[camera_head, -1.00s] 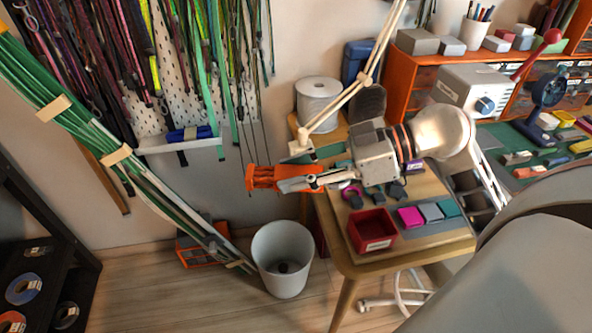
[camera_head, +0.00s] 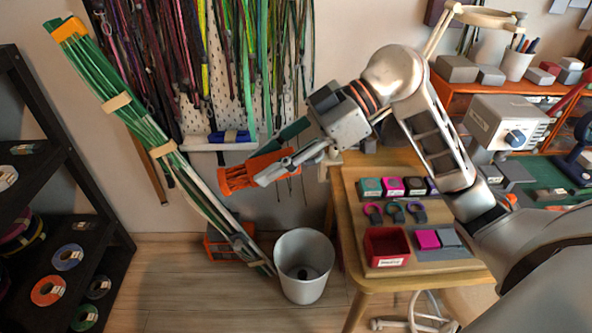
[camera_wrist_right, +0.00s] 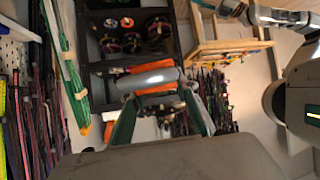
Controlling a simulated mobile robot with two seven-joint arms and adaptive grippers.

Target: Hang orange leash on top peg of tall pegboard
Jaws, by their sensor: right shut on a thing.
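The orange leash (camera_head: 240,176) is a bundled coil in my right gripper (camera_head: 272,172), which is shut on it. It is held in the air in front of the wall, above and left of the grey bin. In the right wrist view the orange leash (camera_wrist_right: 150,78) lies across between the fingers of the right gripper (camera_wrist_right: 158,88). The tall pegboard (camera_head: 262,112) is white, on the back wall, crowded with hanging leashes in several colours. Its top edge and top peg are outside the head view. My left gripper is not in view.
A tall bundle of green cords (camera_head: 130,115) leans at the left. A grey bin (camera_head: 304,262) stands on the floor below. A wooden table (camera_head: 440,277) with a red box (camera_head: 386,246) is at the right. A black shelf (camera_head: 45,238) with spools stands at far left.

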